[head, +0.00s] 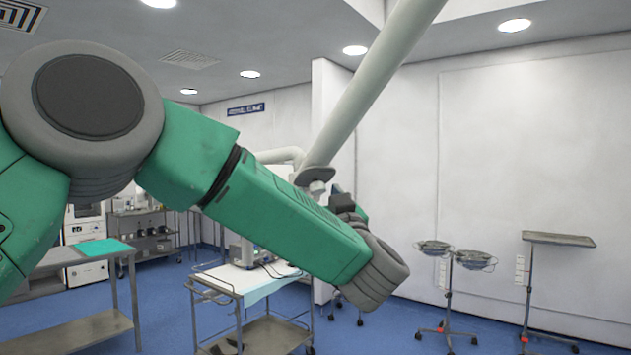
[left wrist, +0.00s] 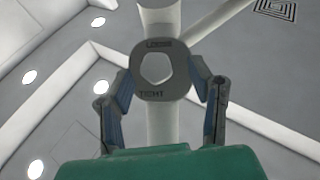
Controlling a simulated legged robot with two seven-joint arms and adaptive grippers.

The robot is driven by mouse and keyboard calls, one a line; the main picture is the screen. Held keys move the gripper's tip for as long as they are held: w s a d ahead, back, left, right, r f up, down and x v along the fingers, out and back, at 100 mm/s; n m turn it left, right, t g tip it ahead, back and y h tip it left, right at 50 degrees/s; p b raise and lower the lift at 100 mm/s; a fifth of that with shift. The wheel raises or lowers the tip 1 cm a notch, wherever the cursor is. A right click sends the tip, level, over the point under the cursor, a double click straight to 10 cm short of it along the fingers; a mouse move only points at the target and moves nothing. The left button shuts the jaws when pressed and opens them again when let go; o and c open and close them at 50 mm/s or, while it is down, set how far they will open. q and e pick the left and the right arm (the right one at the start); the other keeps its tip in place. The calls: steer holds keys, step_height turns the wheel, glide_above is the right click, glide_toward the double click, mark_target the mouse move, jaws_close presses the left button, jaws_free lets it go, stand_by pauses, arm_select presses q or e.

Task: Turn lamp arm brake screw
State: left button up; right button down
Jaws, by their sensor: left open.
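The lamp arm is a thick pale tube (head: 372,85) that slants down from the ceiling in the head view. A dark grey plate (head: 314,176) sits at its lower end. In the left wrist view the round plate (left wrist: 160,88) is marked LOOSE above and TIGHT below. The pale, angular brake screw (left wrist: 155,68) is at its middle. My left gripper (left wrist: 161,76) is open, with one finger on each side of the plate. I cannot tell if the fingers touch it. In the head view my left gripper (head: 345,204) is mostly hidden behind my green arm. My right gripper is not in view.
A wheeled cart (head: 215,284) with equipment and a blue-white cloth stands below my arm. A metal table (head: 62,258) is at the left. Basin stands (head: 470,259) and a tray stand (head: 558,239) are at the right. Blue floor between them is open.

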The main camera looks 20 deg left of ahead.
arm_select(q)
steer(key=shift+x, duration=1.05)
steer(key=shift+w+d+r+p, duration=0.2)
steer(key=shift+w+p, duration=0.1)
steer(key=shift+w, duration=0.05)
steer(key=shift+a, duration=0.15)
steer(key=shift+c, duration=0.4)
steer(key=shift+a, duration=0.1)
jaws_close()
steer(key=shift+r+g+y+p, duration=0.1)
steer(key=shift+g+y+p, duration=0.6)
steer(key=shift+y+p, duration=0.15)
steer(key=shift+g+y+p, duration=0.3)
steer(key=shift+g+y, duration=0.4)
steer(key=shift+y, duration=0.15)
